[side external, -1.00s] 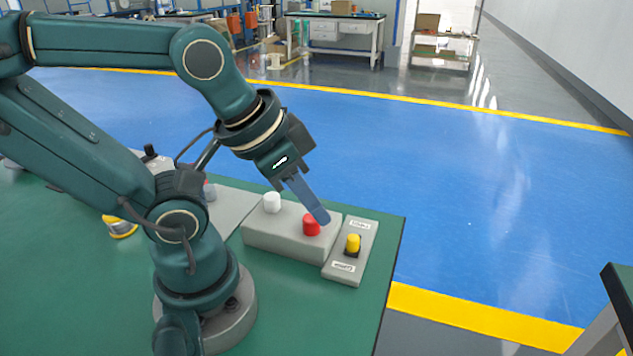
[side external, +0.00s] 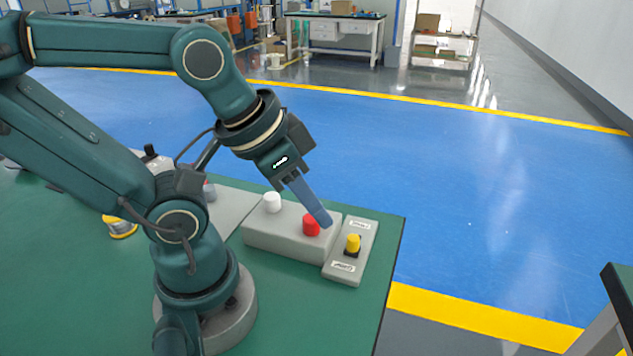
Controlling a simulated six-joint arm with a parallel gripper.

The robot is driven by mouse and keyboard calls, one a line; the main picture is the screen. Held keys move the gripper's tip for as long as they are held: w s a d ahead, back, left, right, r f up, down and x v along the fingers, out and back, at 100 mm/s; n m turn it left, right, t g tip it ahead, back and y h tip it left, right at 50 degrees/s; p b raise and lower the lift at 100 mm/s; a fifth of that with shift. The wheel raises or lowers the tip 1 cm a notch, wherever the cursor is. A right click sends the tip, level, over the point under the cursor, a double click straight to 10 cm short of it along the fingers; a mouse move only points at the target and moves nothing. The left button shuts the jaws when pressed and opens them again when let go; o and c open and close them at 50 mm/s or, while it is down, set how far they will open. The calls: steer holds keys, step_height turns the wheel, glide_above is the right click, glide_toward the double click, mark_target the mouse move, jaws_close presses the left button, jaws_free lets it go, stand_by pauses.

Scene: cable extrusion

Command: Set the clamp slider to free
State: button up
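The clamp slider, a yellow knob (side external: 353,243), stands near the middle of a grey plate (side external: 343,271) at the right end of the bench. The plate has a small white label at each end, too small to read for certain. My gripper (side external: 325,221) points down and right, with its blue-grey fingertips beside the top of a red button (side external: 311,226), left of the yellow knob and apart from it. The fingers overlap from this side, so their opening does not show.
The red button and a white button (side external: 272,202) sit on a grey box (side external: 290,240) left of the slider plate. A yellow-banded spool (side external: 120,227) lies on the green bench (side external: 300,310) behind my arm. The bench's right edge is close to the plate.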

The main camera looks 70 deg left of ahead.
steer(key=shift+o, duration=1.1)
steer(key=n+g, duration=0.5)
steer(key=n, duration=0.2)
glide_above(353, 237)
step_height(353, 237, down, 7)
steer(key=shift+w+d+r, duration=0.1)
steer(key=shift+w+r, duration=0.05)
steer(key=shift+r, duration=0.05)
steer(key=shift+f+g, duration=0.3)
steer(key=shift+f, duration=2.45)
jaws_close()
